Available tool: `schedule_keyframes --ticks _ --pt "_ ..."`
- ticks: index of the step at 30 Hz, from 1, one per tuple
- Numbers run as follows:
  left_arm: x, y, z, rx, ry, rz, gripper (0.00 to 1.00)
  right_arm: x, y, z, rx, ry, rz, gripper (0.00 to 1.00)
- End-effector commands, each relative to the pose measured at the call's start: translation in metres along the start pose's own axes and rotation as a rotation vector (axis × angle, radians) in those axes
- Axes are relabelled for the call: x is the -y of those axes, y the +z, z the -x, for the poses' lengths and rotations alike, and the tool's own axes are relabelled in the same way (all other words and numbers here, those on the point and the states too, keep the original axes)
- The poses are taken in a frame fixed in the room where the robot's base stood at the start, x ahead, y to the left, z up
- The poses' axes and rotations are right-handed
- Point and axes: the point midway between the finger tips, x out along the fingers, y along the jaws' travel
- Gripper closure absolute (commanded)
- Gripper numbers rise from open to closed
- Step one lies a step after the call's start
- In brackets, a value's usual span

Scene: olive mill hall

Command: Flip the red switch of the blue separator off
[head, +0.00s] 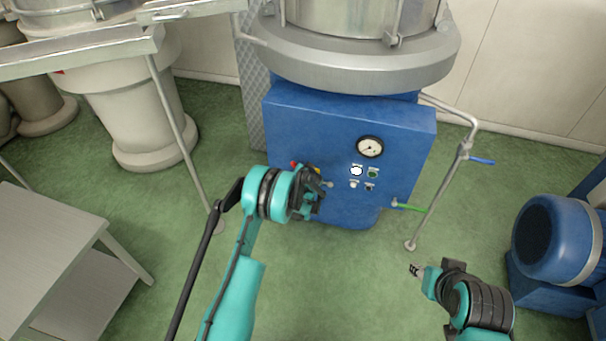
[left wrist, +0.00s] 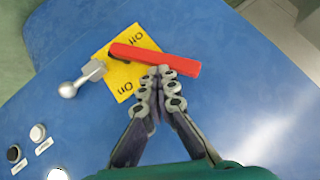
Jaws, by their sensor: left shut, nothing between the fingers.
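The blue separator (head: 285,115) stands at the centre of the head view. Its red switch (head: 293,165) shows partly there, left of my left gripper (head: 318,190), which hides part of the panel. In the left wrist view the red switch (left wrist: 182,65) is a bar lying across a yellow plate (left wrist: 117,83) marked Off and On; its long end extends to the right past the plate. My left gripper (left wrist: 163,72) is shut and empty, with its fingertips at the bar's lower edge; I cannot tell whether they touch. My right gripper (head: 416,270) is at the lower right, away from the separator.
A silver ball-ended lever (left wrist: 72,88) sits beside the yellow plate. The panel also has a gauge (head: 370,146) and small buttons (head: 372,173). A pipe with a blue-handled valve (head: 480,161) stands right, a blue motor (head: 555,240) farther right, and a metal table (head: 45,240) left.

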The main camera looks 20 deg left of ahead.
Motion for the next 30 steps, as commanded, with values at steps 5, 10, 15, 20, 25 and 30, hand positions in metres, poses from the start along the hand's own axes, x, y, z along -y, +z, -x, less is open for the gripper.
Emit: schedule_keyframes --ticks 5,10,15,20,25,30 --pt "0.010 0.004 -0.012 0.002 0.098 0.102 1.00 0.000 0.005 -0.007 0.000 0.000 0.000 0.60" --pt "0.017 0.011 -0.020 0.001 0.093 0.096 1.00 0.000 0.010 -0.014 0.000 0.000 0.000 0.60" --pt "0.026 0.020 -0.028 0.002 0.144 0.152 1.00 0.000 0.015 -0.021 0.000 0.000 0.000 0.60" --pt "0.027 0.027 -0.035 0.001 0.190 0.192 1.00 0.000 0.018 -0.025 0.000 0.000 0.000 0.60" --pt "0.029 0.033 -0.042 0.001 0.189 0.191 1.00 0.000 0.020 -0.028 0.000 0.000 0.000 0.60" --pt "0.030 0.038 -0.047 0.001 0.189 0.189 1.00 0.000 0.021 -0.029 0.000 0.000 0.000 0.60"
